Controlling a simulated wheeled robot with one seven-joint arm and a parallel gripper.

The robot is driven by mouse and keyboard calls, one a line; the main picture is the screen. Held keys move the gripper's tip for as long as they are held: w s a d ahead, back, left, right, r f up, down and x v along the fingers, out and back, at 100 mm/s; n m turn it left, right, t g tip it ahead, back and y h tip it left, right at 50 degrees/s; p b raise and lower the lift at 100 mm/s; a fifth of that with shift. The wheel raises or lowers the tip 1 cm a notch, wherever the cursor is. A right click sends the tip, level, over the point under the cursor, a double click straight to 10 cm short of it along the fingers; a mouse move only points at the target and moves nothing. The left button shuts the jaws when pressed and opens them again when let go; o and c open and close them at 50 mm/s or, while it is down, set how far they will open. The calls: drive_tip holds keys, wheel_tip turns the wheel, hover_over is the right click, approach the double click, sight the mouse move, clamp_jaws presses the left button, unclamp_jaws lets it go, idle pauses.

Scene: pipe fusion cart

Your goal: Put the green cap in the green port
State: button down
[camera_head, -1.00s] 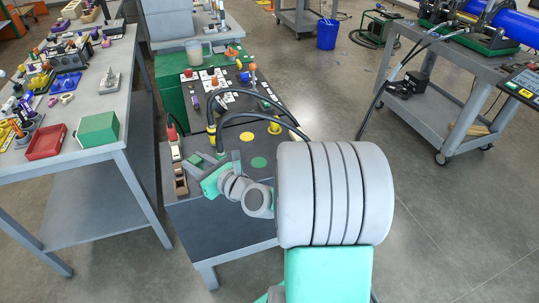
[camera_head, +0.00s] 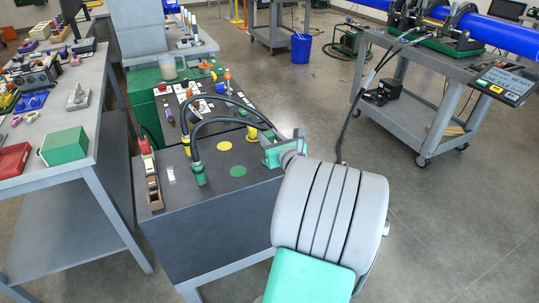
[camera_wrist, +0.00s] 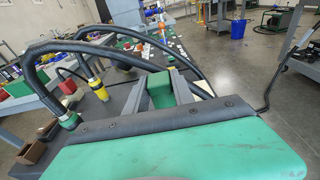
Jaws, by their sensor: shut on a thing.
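My gripper (camera_head: 268,147) is at the right side of the dark cart top, right of the green disc. In the wrist view its two grey fingers (camera_wrist: 161,88) are shut on a green block-like piece, which appears to be the green cap (camera_wrist: 160,97). In the head view the held piece is hard to tell from the gripper's green body. A green fitting (camera_head: 199,174) on a black hose stands upright on the cart, left of the gripper and apart from it. It also shows at left in the wrist view (camera_wrist: 70,121). I cannot tell which part is the green port.
A green disc (camera_head: 238,170) and yellow disc (camera_head: 225,145) mark the cart top. Black hoses (camera_head: 222,119) arch over it; a yellow fitting (camera_head: 252,135) stands beside the gripper. A wooden holder (camera_head: 154,193) is at the left edge. A cluttered table (camera_head: 90,168) stands left.

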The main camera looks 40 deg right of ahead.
drive_tip(key=w+d+f, duration=0.1)
drive_tip(key=f, duration=0.1)
drive_tip(key=w+d+f, duration=0.1)
drive_tip(key=w+d+f+b, duration=0.1)
drive_tip(key=f, duration=0.1)
drive_tip(key=shift+w+f, duration=0.1)
drive_tip(key=shift+f, duration=0.25)
drive_tip(key=shift+f+b, duration=0.4)
drive_tip(key=shift+f, duration=1.25)
drive_tip(key=c, duration=1.1)
unclamp_jaws()
drive_tip(key=shift+r, duration=0.1)
